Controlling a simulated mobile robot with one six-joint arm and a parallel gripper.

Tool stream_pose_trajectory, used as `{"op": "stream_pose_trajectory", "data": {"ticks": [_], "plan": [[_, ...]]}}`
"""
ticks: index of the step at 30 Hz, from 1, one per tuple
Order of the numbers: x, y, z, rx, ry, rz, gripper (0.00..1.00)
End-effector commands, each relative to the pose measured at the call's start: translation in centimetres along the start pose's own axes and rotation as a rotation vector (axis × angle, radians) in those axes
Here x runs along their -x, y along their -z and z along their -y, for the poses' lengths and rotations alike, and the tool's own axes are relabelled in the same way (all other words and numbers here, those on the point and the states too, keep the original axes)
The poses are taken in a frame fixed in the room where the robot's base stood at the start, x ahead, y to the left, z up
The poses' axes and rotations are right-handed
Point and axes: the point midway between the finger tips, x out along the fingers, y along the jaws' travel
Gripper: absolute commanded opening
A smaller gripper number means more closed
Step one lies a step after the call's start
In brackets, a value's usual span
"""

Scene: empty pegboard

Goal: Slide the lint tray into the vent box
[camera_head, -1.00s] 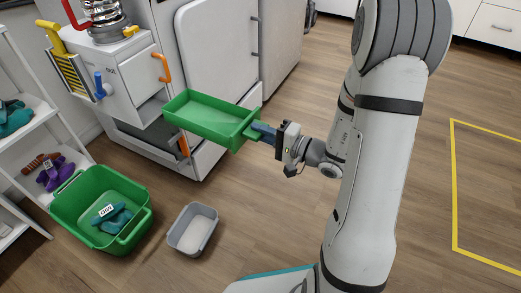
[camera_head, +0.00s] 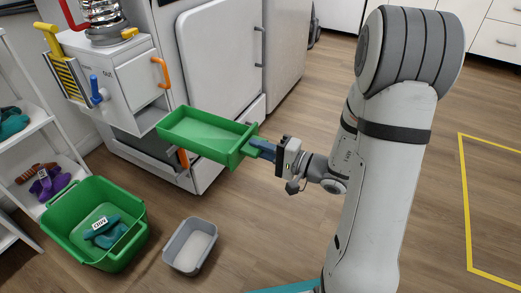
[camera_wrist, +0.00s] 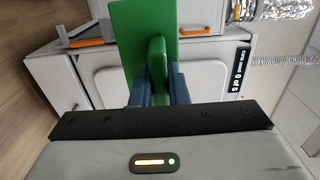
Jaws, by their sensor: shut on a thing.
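The green lint tray (camera_head: 205,138) is held out in the air in front of the white vent box (camera_head: 118,78). My gripper (camera_head: 262,150) is shut on the tray's short handle at its right end. In the wrist view the blue fingers (camera_wrist: 158,85) close on the green handle, and the tray (camera_wrist: 150,25) extends away from them. The tray's far left end is near the open slot (camera_head: 151,115) low on the vent box's front. The head view does not clearly show whether the tray's end is inside the slot or just in front of it.
An orange handle (camera_head: 160,72) is on the vent box's front, with a blue lever (camera_head: 97,90) to its left. A green bin (camera_head: 75,240) and a grey tub (camera_head: 190,247) stand on the floor below. Shelves (camera_head: 30,140) are at left. Floor at right is open.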

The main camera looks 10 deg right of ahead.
Motion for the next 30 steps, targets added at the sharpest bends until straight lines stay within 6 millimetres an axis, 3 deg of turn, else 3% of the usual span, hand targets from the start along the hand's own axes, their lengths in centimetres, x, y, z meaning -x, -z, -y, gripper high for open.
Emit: {"op": "stream_pose_trajectory", "data": {"ticks": [30], "plan": [[-7.4, -0.1, 0.1, 0.001, 0.002, 0.006, 0.0]]}}
